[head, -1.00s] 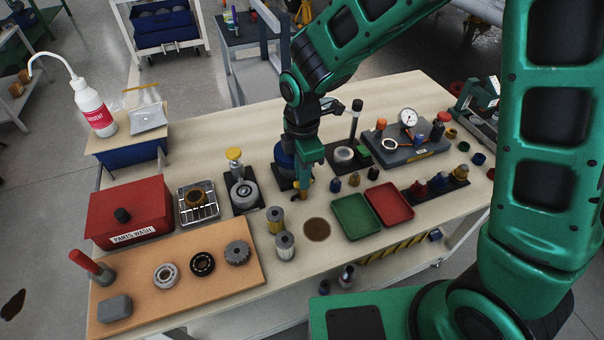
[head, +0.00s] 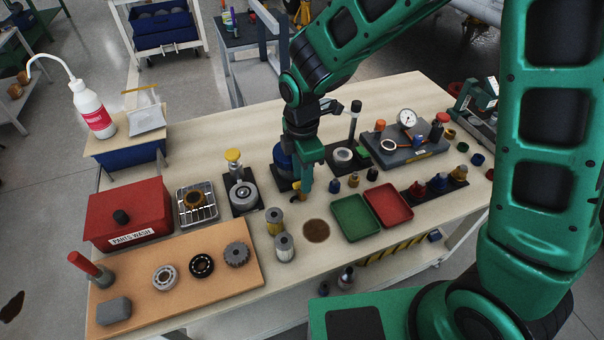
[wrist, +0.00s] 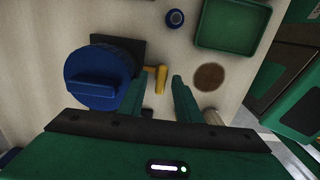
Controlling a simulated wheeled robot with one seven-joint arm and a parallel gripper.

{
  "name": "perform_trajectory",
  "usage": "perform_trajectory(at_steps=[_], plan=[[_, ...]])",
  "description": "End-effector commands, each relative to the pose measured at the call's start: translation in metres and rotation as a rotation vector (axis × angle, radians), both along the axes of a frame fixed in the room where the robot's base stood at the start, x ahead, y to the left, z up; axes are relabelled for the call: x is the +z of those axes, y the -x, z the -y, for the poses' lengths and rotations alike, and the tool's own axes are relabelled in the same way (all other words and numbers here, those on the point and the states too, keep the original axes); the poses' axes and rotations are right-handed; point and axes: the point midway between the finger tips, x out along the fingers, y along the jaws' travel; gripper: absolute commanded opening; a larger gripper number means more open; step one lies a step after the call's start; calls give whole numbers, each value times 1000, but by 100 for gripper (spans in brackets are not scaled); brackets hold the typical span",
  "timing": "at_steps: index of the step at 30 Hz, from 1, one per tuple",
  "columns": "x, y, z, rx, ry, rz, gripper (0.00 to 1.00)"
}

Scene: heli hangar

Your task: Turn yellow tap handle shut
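The yellow tap handle (wrist: 160,78) sticks out beside a round blue container (wrist: 92,78) on a dark base in the wrist view. The blue container (head: 281,160) is mostly behind my gripper there. My gripper (wrist: 156,92) is open, with one green finger on each side of the handle's line. The left finger is close to the blue container. I cannot tell whether either finger touches the handle.
A green tray (head: 354,217) and a red tray (head: 388,204) lie to the right. Two small canisters (head: 284,247) stand in front, near a brown round patch (head: 316,230). A yellow-topped device (head: 234,170) stands left of the blue container.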

Motion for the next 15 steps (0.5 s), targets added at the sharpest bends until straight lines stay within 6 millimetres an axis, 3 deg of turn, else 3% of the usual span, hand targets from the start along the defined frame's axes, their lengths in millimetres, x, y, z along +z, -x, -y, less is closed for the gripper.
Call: perform_trajectory(at_steps=[5,15], plan=[[11,-1,-1,1,-2,3,31],[72,-2,0,0,-2,4,31]])
